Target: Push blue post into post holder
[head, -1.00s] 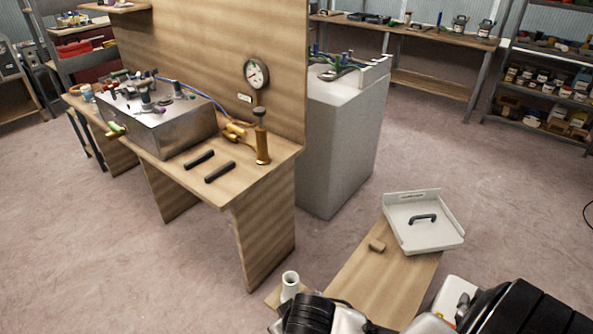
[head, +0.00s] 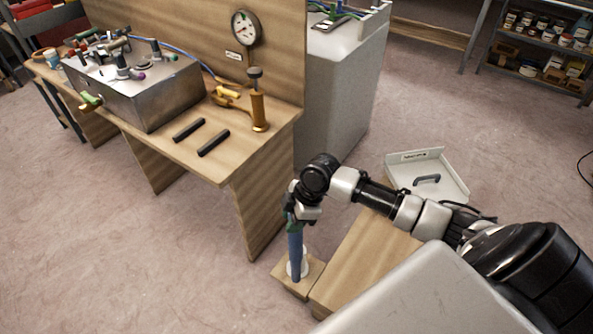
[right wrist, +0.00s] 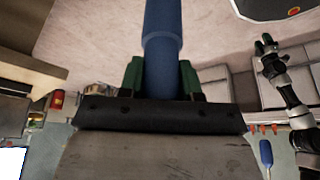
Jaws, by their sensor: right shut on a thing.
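My right gripper (head: 294,226) is shut on the blue post (head: 295,250), which hangs nearly upright below it. The right wrist view shows the post (right wrist: 162,50) between the green fingers of this gripper (right wrist: 161,78). The white post holder (head: 305,268) stands on a small wooden base. The post's lower end overlaps the holder in the head view and hides its middle. I cannot tell whether the end is inside the holder or in front of it. Another arm, seemingly my left, shows small in the right wrist view; its gripper (right wrist: 265,44) is too small to read.
A wooden board (head: 362,262) lies right of the holder, with a white tray-like panel with a dark handle (head: 427,180) beyond it. The workbench (head: 235,165) stands close on the left, carrying a metal box (head: 150,95) and two black bars. A grey cabinet (head: 342,90) stands behind.

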